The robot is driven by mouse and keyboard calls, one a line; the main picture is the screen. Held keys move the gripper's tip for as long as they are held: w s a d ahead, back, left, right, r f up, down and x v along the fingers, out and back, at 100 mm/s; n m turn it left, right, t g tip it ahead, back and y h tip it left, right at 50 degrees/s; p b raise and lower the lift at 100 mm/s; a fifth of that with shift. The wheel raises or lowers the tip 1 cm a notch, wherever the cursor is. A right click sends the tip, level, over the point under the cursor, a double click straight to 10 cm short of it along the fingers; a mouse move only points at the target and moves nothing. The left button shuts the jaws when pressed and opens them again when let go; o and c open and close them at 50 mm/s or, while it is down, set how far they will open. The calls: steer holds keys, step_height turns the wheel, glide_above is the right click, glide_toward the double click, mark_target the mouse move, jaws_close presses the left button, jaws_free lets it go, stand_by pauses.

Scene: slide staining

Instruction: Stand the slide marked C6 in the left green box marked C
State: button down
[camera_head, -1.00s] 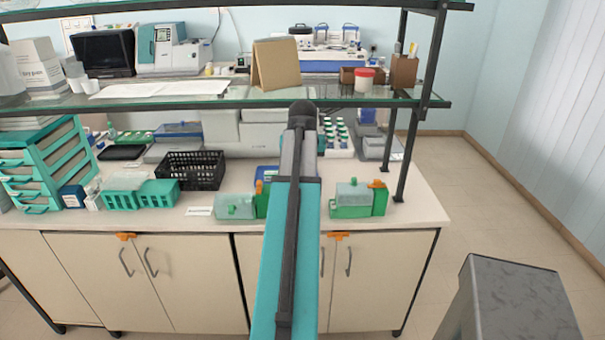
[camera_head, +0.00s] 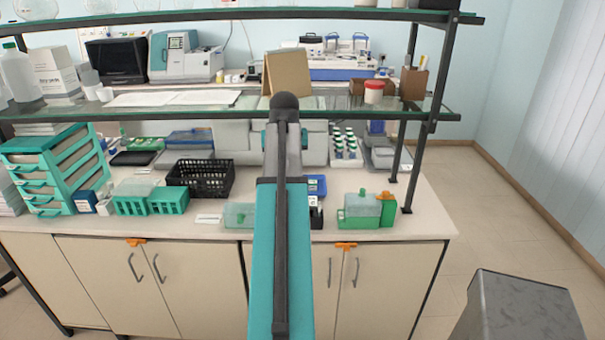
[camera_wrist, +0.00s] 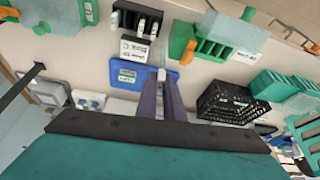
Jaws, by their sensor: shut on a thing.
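My gripper (camera_wrist: 161,88) is shut on a slide (camera_wrist: 162,73), which shows as a small pale piece at the fingertips in the wrist view; its mark cannot be read. In the head view my arm hides the gripper's fingertips. The left green box (camera_wrist: 210,48) shows slots, a translucent lid part and an orange clip in the wrist view, to the right of and above the fingertips, apart from them. In the head view this box (camera_head: 238,215) stands near the bench front, its right part hidden behind my arm. Its letter is not readable.
A second green box (camera_head: 362,213) stands right. A black basket (camera_head: 200,178) and teal racks (camera_head: 150,203) stand left. A glass shelf (camera_head: 190,112) overhangs the bench.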

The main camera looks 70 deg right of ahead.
steer(key=w+a+f+n+t+y+b, duration=0.15)
steer(key=w+a+n, duration=0.45)
steer(key=w+a, duration=2.05)
steer(key=w+a+f+n, duration=0.1)
steer(key=w+a+n, duration=0.1)
steer(key=a, duration=0.8)
steer(key=w+a+f+n+y, duration=0.1)
steer(key=w+a, duration=0.3)
steer(key=a, duration=0.6)
steer(key=w+a+f+n+t+y, duration=0.1)
steer(key=w+a+f+n, duration=0.1)
steer(key=a, duration=0.9)
steer(key=shift+w+f+n+b, duration=0.3)
steer(key=shift+w+n, duration=0.4)
steer(key=shift+w, duration=0.3)
steer(key=shift+a+r, duration=0.1)
